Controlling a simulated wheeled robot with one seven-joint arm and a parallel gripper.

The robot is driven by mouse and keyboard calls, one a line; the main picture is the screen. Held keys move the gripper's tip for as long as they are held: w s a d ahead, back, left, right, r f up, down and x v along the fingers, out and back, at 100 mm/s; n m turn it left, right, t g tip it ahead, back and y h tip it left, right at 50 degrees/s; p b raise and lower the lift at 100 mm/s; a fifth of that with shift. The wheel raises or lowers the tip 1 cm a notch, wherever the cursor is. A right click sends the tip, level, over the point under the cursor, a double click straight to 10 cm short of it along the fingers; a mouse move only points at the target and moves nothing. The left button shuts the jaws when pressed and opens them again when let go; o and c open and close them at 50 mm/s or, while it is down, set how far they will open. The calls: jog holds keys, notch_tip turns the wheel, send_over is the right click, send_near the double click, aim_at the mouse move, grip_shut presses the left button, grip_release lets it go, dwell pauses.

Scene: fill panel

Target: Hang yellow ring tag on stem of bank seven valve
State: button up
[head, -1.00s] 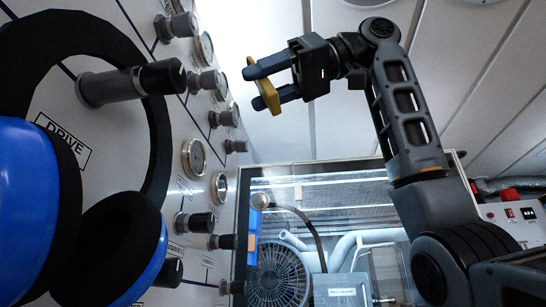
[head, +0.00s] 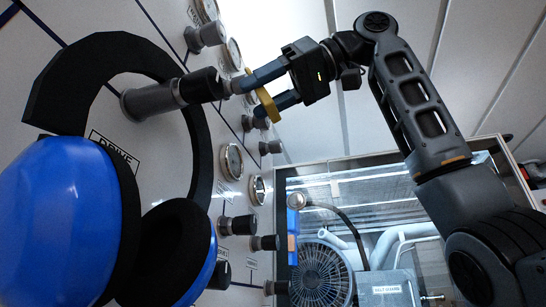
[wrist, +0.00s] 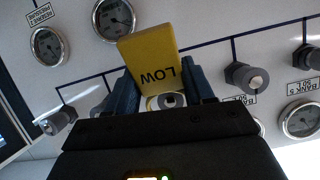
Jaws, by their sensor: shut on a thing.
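My gripper (head: 252,96) is shut on the yellow ring tag (head: 265,101), held in the air close to the valve panel. In the wrist view the tag (wrist: 148,55) shows its flat face with LOW upside down, between the blue fingers. A round metal part (wrist: 168,100) with a dark centre shows just below the tag; I cannot tell whether it is the tag's ring or a valve stem. Dark-knobbed valves (wrist: 247,77) stand along a line on the panel. I cannot read which valve is bank seven; contact between tag and stem is unclear.
Blue ear defenders (head: 55,215) hang by a black band on a thick handle (head: 165,97) near the DRIVE label. Gauges (head: 231,161) and more valves (head: 237,225) stud the panel. A clear-topped case with a fan (head: 320,275) lies below. Free air is right of my gripper.

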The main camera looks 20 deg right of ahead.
jog(key=shift+r+x, duration=0.2)
jog(key=shift+x, duration=0.75)
jog(key=shift+r+x, duration=0.2)
jog(key=shift+x, duration=0.7)
jog(key=shift+w+a, duration=0.1)
jog(key=shift+a, duration=0.1)
jog(key=o, duration=1.4)
jog(key=shift+d, duration=0.1)
